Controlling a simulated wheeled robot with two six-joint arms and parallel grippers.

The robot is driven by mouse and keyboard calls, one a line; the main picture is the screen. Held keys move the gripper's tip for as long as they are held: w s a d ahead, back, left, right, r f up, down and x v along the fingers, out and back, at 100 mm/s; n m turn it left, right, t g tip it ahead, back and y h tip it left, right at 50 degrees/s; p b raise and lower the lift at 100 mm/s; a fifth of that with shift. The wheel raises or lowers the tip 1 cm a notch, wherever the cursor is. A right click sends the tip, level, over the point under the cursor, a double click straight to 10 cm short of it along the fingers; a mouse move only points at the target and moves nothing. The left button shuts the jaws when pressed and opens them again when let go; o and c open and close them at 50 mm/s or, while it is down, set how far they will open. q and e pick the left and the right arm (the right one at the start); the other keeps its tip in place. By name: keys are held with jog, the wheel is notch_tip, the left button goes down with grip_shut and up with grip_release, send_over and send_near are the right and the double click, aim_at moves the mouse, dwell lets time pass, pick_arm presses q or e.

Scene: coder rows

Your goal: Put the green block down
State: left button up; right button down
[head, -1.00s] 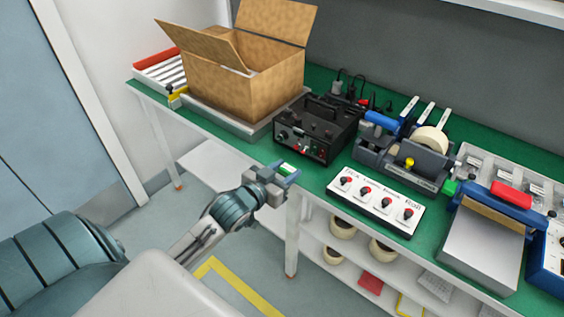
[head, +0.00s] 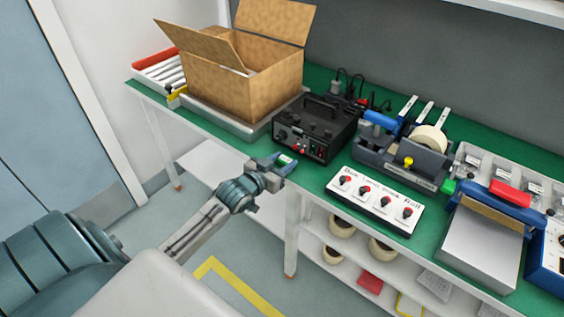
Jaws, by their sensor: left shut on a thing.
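The green block (head: 285,160) is small and shows with a white patch between the fingers of my left gripper (head: 281,162). My left gripper is shut on it at the front edge of the green bench top (head: 325,178), just left of the black box-shaped device. The fingers hide most of the block, and I cannot tell whether it touches the bench. My right gripper is not in view.
The black device (head: 316,128) stands close to my left gripper. An open cardboard box (head: 240,90) is behind on the left. A white panel with red-topped knobs (head: 375,200) and a tape dispenser (head: 405,160) stand to the right. Shelves are below.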

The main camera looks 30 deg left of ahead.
pick_arm(q)
jog(key=shift+f, duration=0.1)
jog(key=o, duration=1)
jog(key=shift+c, duration=0.2)
